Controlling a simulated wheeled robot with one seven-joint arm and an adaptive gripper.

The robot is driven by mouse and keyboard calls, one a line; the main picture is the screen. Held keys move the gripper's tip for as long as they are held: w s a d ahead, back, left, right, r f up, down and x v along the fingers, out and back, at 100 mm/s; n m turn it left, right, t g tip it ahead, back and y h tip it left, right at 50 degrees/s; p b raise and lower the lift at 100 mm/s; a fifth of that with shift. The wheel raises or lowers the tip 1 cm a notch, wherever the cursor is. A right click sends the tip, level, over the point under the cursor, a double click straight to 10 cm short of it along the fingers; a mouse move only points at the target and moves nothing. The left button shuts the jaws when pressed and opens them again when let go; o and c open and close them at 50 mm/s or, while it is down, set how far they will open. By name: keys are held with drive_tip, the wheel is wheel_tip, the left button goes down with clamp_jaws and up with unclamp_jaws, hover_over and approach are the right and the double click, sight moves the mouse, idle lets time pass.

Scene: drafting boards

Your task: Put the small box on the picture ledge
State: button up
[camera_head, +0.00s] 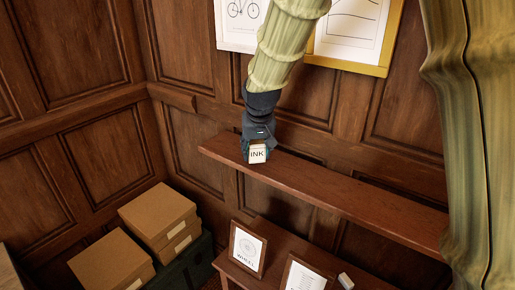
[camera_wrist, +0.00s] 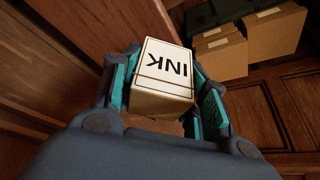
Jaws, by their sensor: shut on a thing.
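The small box (camera_head: 257,154) is cream-coloured and marked INK. My gripper (camera_head: 259,147) is shut on it, and in the head view the box shows at the lower end of my arm, over the left part of the picture ledge. In the wrist view the box (camera_wrist: 165,75) sits between the two teal-padded fingers of my gripper (camera_wrist: 163,95). The picture ledge (camera_head: 330,188) is a long reddish-brown wooden shelf on the panelled wall. I cannot tell whether the box touches the ledge.
The ledge top to the right of the box is bare. Framed pictures (camera_head: 352,30) hang above. Below stands a wooden table (camera_head: 280,240) with two framed cards (camera_head: 247,250) and a small white item (camera_head: 345,281). Brown cardboard boxes (camera_head: 157,215) are stacked at the lower left.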

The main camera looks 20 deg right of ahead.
sight(260, 141)
drive_tip(key=shift+w+d+f+p, duration=0.1)
drive_tip(key=shift+w+d+p, duration=0.1)
drive_tip(key=shift+w, duration=0.45)
drive_tip(key=shift+w+d+r+p, duration=0.1)
drive_tip(key=shift+w+d+p, duration=0.15)
drive_tip(key=shift+w, duration=0.35)
drive_tip(key=shift+w+d+f+p, duration=0.1)
drive_tip(key=shift+w+d+p, duration=0.1)
drive_tip(key=shift+w, duration=0.45)
drive_tip(key=shift+f+p, duration=0.8)
drive_tip(key=shift+f, duration=1.05)
drive_tip(key=shift+f, duration=0.15)
drive_tip(key=o, duration=1.1)
drive_tip(key=shift+c, duration=0.2)
drive_tip(key=shift+r, duration=0.25)
drive_tip(key=shift+b+v, duration=1.6)
drive_tip(key=shift+v, duration=4.3)
